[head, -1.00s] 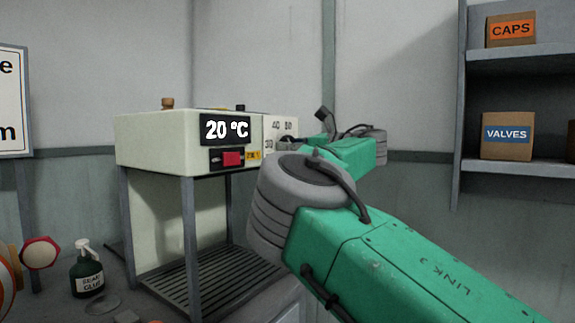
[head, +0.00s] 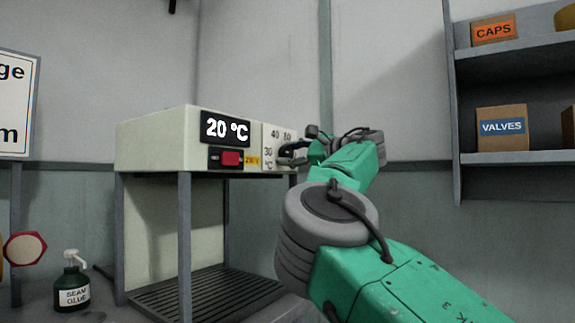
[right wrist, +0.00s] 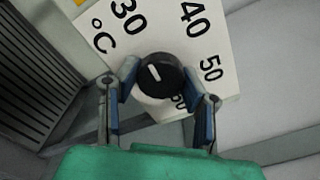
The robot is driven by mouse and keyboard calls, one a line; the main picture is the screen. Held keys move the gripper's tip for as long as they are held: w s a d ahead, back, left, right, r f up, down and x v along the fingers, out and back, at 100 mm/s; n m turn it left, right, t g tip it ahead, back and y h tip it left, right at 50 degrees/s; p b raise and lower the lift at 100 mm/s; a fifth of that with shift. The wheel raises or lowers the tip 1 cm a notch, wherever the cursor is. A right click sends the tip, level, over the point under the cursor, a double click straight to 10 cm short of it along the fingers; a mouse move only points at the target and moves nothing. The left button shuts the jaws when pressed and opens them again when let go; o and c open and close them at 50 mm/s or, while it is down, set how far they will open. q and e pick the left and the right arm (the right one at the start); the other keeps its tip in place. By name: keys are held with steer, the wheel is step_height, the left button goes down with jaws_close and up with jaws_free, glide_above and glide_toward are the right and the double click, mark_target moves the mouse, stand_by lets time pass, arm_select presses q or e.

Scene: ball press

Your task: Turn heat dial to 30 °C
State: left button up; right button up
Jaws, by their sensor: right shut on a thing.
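The heat dial is a round black knob (right wrist: 160,76) with a white pointer mark, on a white scale plate (right wrist: 215,35) with 30, 40, 50 and °C. In the right wrist view the mark slants to the upper left; its exact reading is unclear. My right gripper (right wrist: 159,84) is shut on the dial, with a finger on each side. The press's display (head: 225,129) reads 20 °C. My left gripper is not in view.
A red switch (head: 231,159) sits below the display on the cream press housing (head: 155,140). A seam glue bottle (head: 73,285) stands at lower left. Shelves with a VALVES box (head: 502,128) and CAPS box (head: 494,32) are at right. Open wall lies between press and shelves.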

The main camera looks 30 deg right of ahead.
stand_by(0.5)
steer(key=o, duration=1.1)
steer(key=shift+s+r, duration=0.1)
steer(key=shift+s, duration=0.15)
steer(key=shift+o, duration=0.2)
steer(key=shift+w, duration=0.1)
steer(key=v, duration=1.2)
